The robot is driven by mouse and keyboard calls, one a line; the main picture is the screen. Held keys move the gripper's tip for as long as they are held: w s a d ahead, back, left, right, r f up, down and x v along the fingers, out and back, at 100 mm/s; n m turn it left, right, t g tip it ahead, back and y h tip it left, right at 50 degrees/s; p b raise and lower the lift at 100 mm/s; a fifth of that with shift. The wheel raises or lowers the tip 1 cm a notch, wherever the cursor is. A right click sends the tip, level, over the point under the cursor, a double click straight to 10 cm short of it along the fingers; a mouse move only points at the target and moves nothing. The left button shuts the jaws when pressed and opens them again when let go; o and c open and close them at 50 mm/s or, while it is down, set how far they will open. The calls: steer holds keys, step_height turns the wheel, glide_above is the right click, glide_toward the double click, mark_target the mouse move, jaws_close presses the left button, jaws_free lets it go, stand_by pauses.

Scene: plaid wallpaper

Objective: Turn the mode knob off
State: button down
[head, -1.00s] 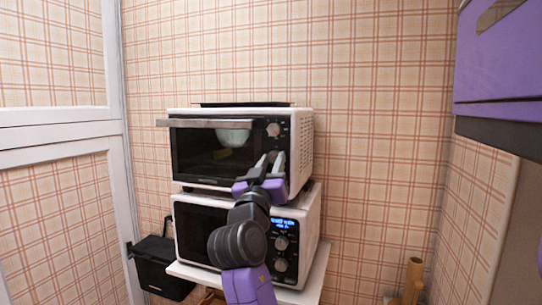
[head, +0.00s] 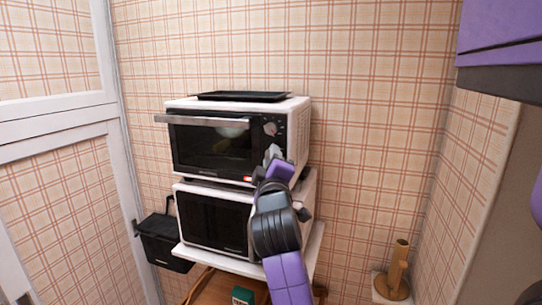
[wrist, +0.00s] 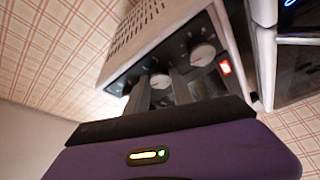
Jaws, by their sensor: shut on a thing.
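The upper white oven (head: 240,160) has a dark front panel with round knobs in a column. In the head view the top knob (head: 270,128) shows above my gripper (head: 272,153), which is up against the panel. In the wrist view my fingers lie on both sides of the middle knob (wrist: 159,82), shut on it. Another knob (wrist: 203,55) is free beside it, nearer the lit red light (wrist: 225,68). A third knob at the other end is partly visible. I cannot read the labels, so which is the mode knob is unclear.
A second white oven (head: 215,222) stands beneath on a white shelf (head: 220,263). A black tray (head: 242,96) lies on top of the upper oven. A black bin (head: 162,238) is at left, a wooden piece (head: 396,270) at lower right.

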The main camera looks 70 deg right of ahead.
steer(key=shift+n+y, duration=0.7)
steer(key=shift+n, duration=0.9)
steer(key=c, duration=1.1)
jaws_free()
steer(key=v, duration=0.7)
steer(key=shift+s+a, duration=0.2)
steer(key=shift+a, duration=0.15)
